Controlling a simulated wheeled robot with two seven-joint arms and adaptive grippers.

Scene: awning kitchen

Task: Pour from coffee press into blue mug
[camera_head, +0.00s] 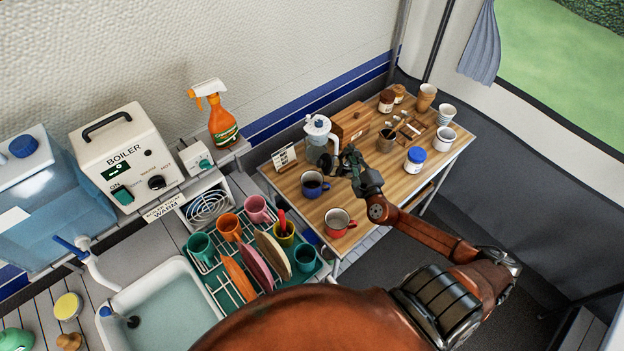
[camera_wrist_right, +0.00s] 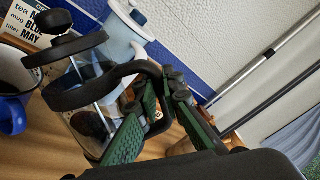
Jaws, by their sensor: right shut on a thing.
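The coffee press (camera_wrist_right: 88,88) has a clear glass body, a black lid with a knob and a black handle. My right gripper (camera_wrist_right: 143,122) is shut on its handle. In the head view the press (camera_head: 327,161) is small and partly hidden by my right gripper (camera_head: 351,168). It looks roughly upright, with something dark low in its glass. The blue mug (camera_head: 313,186) stands on the wooden table just left of and in front of the press, dark inside. It also shows at the left edge of the right wrist view (camera_wrist_right: 13,116). My left gripper is out of view.
A light-blue pitcher (camera_head: 317,134) stands close behind the press. A red mug (camera_head: 338,222) stands near the table's front edge. A small sign (camera_head: 284,158), a wooden box (camera_head: 352,121) and a blue-lidded jar (camera_head: 415,159) are nearby. A dish rack (camera_head: 222,283) is at left.

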